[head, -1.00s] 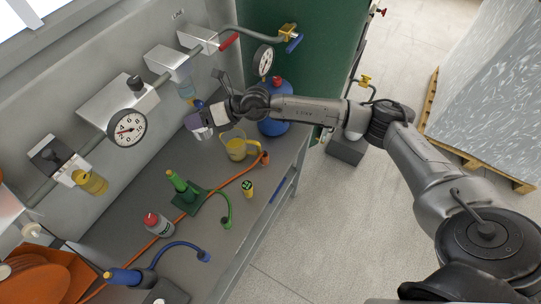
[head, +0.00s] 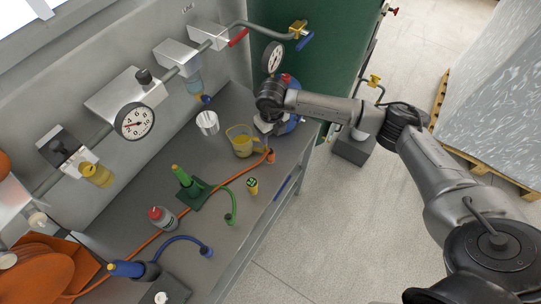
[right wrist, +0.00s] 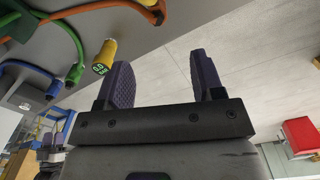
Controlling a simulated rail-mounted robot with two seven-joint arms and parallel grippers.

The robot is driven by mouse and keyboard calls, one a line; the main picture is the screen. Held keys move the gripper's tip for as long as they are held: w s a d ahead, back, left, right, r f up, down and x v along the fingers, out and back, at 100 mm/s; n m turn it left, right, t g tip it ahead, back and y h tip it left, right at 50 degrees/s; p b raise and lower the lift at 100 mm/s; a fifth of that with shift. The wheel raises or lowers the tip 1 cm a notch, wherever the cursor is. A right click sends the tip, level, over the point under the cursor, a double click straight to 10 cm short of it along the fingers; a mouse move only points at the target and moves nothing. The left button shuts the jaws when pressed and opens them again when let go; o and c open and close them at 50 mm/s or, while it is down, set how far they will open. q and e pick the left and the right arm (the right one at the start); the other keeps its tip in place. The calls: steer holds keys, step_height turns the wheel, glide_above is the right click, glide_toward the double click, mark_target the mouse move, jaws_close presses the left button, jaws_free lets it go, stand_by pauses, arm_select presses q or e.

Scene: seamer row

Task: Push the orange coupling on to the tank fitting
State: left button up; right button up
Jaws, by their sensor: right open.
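The orange coupling (head: 270,156) is at the end of the orange hose, near the bench's right edge beside the yellow jug. It also shows at the top edge of the right wrist view (right wrist: 152,6), beyond the fingers. My right gripper (head: 266,126) hangs at the bench's far right end, in front of the blue container and short of the coupling. The right wrist view shows its two purple-padded fingers (right wrist: 162,78) apart with nothing between them. A yellow fitting (head: 374,80) stands on a pipe beside the green tank; I cannot tell whether it is the tank fitting.
A small yellow device (head: 252,186) and the green hose end (head: 231,219) lie nearer.

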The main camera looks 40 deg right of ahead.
mark_target(271, 154)
stand_by(0.3)
steer(key=shift+f, duration=4.35)
steer(key=f, duration=0.3)
steer(key=shift+s+a+f, duration=0.15)
steer(key=shift+a+f, duration=0.05)
steer(key=shift+f, duration=0.9)
steer(key=c, duration=1)
steer(key=shift+o, duration=0.2)
